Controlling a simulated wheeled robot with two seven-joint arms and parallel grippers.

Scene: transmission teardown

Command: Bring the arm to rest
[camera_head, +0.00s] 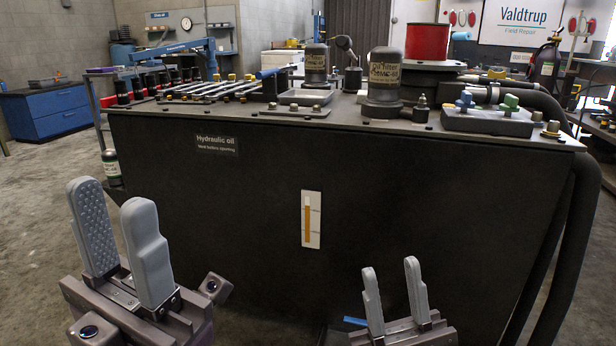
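My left gripper (122,240) is at the lower left, in front of the dark hydraulic oil tank. Its two grey fingers point up and stand apart, with nothing between them. My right gripper (393,292) is at the bottom, right of centre, also in front of the tank. Its two grey fingers are apart and hold nothing. Both grippers look clear of the tank, though the exact gap cannot be told.
The dark hydraulic oil tank (260,230) fills the middle, with tools, filter housings and a red spool (427,42) on top. Thick black hoses (578,220) hang down its right side. A blue drawer cabinet (50,110) stands far left. Open concrete floor (40,200) lies at left.

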